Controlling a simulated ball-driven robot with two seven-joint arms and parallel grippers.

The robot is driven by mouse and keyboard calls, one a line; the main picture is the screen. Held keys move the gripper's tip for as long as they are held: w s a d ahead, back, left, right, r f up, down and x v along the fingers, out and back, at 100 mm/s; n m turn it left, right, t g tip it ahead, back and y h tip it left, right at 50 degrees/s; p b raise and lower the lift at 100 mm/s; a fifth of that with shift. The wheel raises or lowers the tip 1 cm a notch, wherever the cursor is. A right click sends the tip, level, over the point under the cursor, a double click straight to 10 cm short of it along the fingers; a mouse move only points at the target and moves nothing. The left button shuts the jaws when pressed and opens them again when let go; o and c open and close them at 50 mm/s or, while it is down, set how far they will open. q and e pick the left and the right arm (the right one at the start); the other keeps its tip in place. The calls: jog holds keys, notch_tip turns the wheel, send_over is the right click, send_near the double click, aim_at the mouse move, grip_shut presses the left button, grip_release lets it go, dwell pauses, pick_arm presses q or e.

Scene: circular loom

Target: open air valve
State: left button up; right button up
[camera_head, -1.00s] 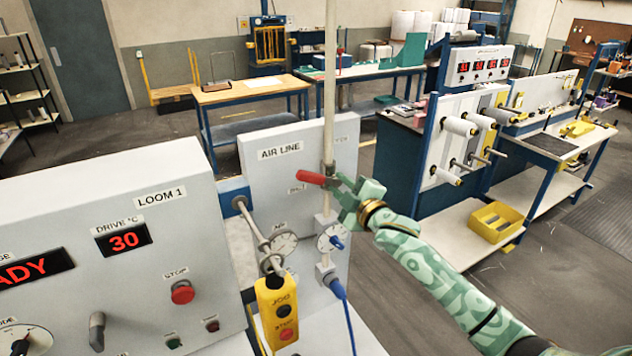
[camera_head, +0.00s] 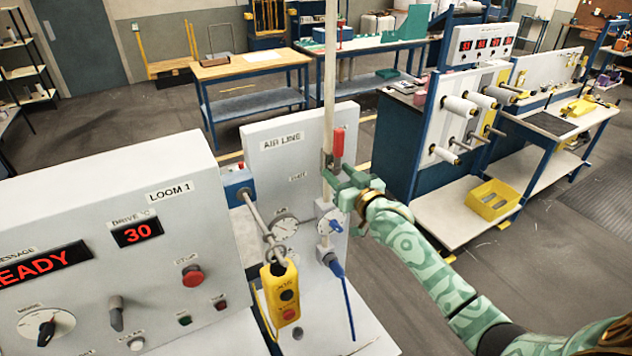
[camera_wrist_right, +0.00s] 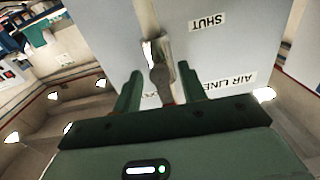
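The air valve's red lever (camera_head: 338,142) stands upright, in line with the pale vertical pipe (camera_head: 330,60) on the AIR LINE panel (camera_head: 270,170). My right gripper (camera_head: 343,180) is at the valve body, just below the red grip. In the right wrist view, my right gripper's two fingers (camera_wrist_right: 156,82) are apart, on either side of the grey metal valve part (camera_wrist_right: 160,75), with gaps visible. The panel's SHUT label (camera_wrist_right: 208,22) shows there too. Fingertip contact is unclear. My left gripper is not in view.
The LOOM 1 cabinet (camera_head: 170,225) stands left of the panel. A yellow jog pendant (camera_head: 280,292) hangs in front of it. Gauges and a blue hose (camera_head: 348,305) sit below the valve. Open floor lies to the right, before a bench with a yellow bin (camera_head: 492,200).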

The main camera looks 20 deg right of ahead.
jog(key=s, duration=0.7)
jog(key=shift+d, duration=0.25)
dwell(0.4)
